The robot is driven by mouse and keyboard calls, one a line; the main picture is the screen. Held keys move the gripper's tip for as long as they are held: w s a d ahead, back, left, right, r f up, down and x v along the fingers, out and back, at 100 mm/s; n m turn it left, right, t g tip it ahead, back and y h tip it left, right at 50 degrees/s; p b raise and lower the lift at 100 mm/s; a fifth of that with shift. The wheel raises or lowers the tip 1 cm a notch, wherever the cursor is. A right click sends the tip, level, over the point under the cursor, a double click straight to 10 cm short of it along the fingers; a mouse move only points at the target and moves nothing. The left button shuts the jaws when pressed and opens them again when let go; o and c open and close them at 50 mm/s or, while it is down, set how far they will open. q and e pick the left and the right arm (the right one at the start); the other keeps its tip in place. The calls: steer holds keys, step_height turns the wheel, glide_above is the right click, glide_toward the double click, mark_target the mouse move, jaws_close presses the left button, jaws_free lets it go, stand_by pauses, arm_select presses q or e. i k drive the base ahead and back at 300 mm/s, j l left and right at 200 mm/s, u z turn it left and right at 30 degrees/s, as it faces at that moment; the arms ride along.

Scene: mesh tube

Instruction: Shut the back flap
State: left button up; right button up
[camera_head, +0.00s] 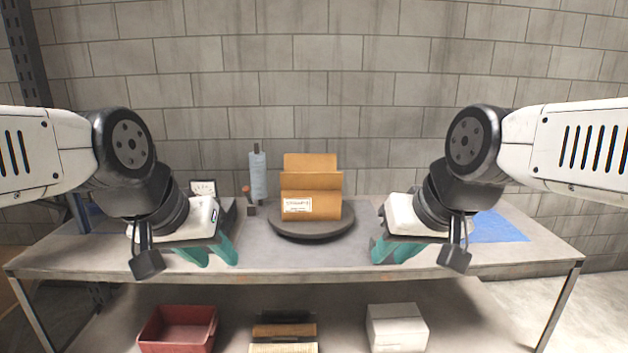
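A brown cardboard box (333,210) with a white label on its front stands on a dark round turntable (312,229) at the middle of the table. Its back flap (310,161) stands upright and rises above the rest of the box. Other cardboard edges stand up in front of it; I cannot clearly tell how the remaining flaps lie. My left gripper (212,256) has teal fingers spread apart, empty, to the left of the turntable. My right gripper (391,255) is to the right of the turntable, its teal fingers apart and empty. Neither gripper touches the box.
A pale blue bottle (258,177) and a small meter (203,188) stand left of the box. A blue mat (497,228) lies at the right. The lower shelf holds a red bin (178,329) and a white box (397,328). The table front (305,263) is clear.

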mark_target(311, 162)
steer(key=i+l+u, duration=0.1)
steer(key=l, duration=0.25)
steer(key=i+l+u, duration=0.1)
steer(key=i+l, duration=0.3)
steer(key=l, duration=0.3)
steer(key=i+l+u, duration=0.15)
steer(key=l, duration=0.2)
steer(key=i+l+u, duration=0.1)
steer(key=l, duration=0.25)
steer(key=i+l+u, duration=0.1)
steer(key=l, duration=0.3)
steer(key=i+l+u, duration=0.2)
steer(key=i+l, duration=0.2)
steer(key=j, duration=0.15)
steer(key=i, duration=0.05)
